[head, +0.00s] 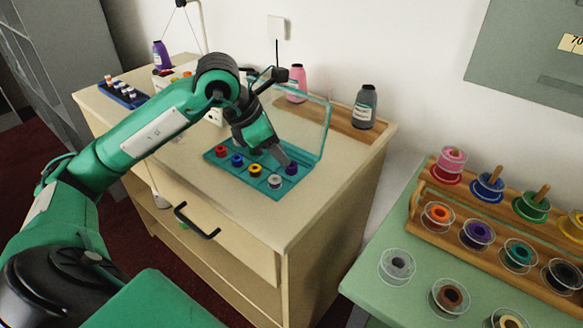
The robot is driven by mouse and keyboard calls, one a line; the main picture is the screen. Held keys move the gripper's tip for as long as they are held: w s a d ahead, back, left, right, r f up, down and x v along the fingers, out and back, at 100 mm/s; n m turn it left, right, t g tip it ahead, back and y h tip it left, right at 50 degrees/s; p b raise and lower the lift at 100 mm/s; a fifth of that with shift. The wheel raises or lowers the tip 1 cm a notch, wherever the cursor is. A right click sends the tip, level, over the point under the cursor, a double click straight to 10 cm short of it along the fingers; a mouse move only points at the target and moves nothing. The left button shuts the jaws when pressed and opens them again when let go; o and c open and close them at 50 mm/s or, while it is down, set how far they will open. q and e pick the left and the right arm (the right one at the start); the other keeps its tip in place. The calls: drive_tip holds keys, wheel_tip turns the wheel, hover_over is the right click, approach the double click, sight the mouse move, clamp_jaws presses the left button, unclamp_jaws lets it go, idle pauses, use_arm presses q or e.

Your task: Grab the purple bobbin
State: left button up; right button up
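The purple bobbin (291,168) sits at the right end of a teal bobbin box (223,173) on the wooden cabinet, its clear lid standing open behind. My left gripper (279,157) reaches down over the box, its fingertips close to the left of the purple bobbin. Contact and the gap between the fingers are hard to make out. My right gripper is out of view.
The cabinet top in front of the box is clear.

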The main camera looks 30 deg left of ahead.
sight(292, 168)
use_arm(q)
drive_tip(key=x, duration=0.4)
drive_tip(key=shift+w, duration=0.1)
drive_tip(key=c, duration=0.6)
